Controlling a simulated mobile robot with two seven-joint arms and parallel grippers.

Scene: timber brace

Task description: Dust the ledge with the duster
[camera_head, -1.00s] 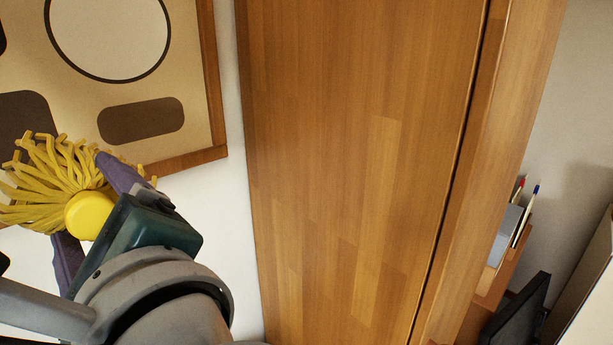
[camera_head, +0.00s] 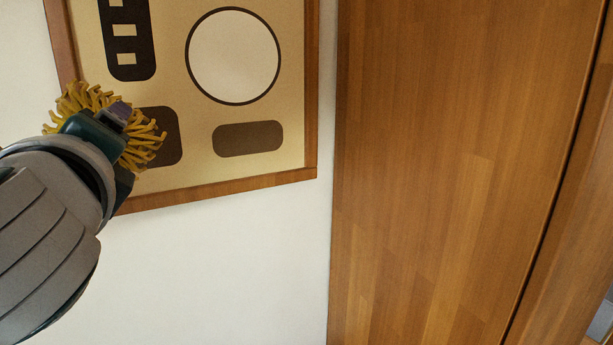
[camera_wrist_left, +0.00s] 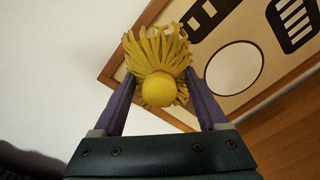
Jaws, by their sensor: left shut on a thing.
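The duster (camera_head: 80,98) has a mop of yellow strands and shows at the left of the head view, in front of the framed picture. My left gripper (camera_head: 118,112) is around it and partly hides it. In the left wrist view the round yellow end of the duster (camera_wrist_left: 159,89) sits between the two purple fingers of my left gripper (camera_wrist_left: 157,95), with the strands spreading beyond it. The gripper is shut on the duster. I cannot tell whether the strands touch the picture. No ledge can be made out for certain. My right gripper is not in view.
A framed picture (camera_head: 310,120) with dark shapes and a white circle hangs on the white wall (camera_head: 230,260). A tall wooden panel (camera_head: 430,180) stands to its right. The wall below the frame is bare.

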